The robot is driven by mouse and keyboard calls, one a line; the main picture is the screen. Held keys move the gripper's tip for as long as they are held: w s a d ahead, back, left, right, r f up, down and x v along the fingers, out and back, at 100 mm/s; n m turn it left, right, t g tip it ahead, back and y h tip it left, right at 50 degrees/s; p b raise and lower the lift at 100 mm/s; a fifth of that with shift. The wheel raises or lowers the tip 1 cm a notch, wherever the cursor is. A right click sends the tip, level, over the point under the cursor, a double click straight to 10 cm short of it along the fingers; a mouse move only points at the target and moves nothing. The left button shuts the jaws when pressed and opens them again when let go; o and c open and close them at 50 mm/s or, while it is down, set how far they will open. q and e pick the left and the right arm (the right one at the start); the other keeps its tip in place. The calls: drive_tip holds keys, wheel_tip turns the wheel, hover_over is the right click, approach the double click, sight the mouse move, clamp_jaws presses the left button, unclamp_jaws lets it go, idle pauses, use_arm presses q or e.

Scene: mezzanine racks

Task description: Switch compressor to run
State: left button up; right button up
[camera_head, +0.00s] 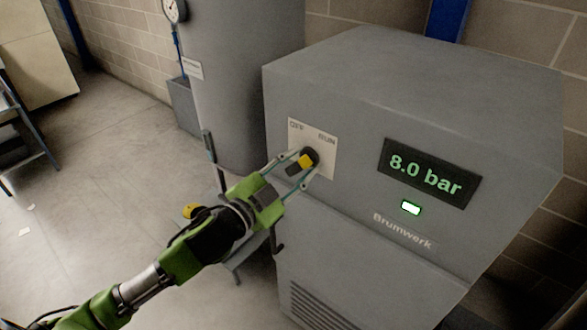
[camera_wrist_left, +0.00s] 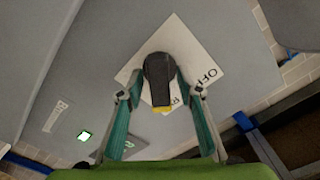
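The compressor (camera_head: 400,75) is a grey cabinet; its display (camera_head: 432,173) reads 8.0 bar and a green lamp (camera_head: 411,208) is lit below. A black rotary knob (camera_head: 313,154) with a yellow end sits on a white plate (camera_head: 297,132) marked OFF and RUN. My left gripper (camera_head: 303,162) has its fingers on both sides of the knob, seemingly touching it. In the left wrist view the knob (camera_wrist_left: 158,78) lies between the fingertips (camera_wrist_left: 162,76), its yellow end toward the partly hidden RUN lettering. My right gripper is not in view.
A grey cylindrical tank (camera_head: 240,75) stands left of the compressor, with a round gauge (camera_head: 175,10) near it. A shelf or cart (camera_head: 12,125) is at the far left. The floor (camera_head: 90,200) between is mostly clear. A brick wall (camera_head: 500,30) stands behind.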

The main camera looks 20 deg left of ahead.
use_arm(q)
drive_tip(key=v, duration=1.2)
idle(0.4)
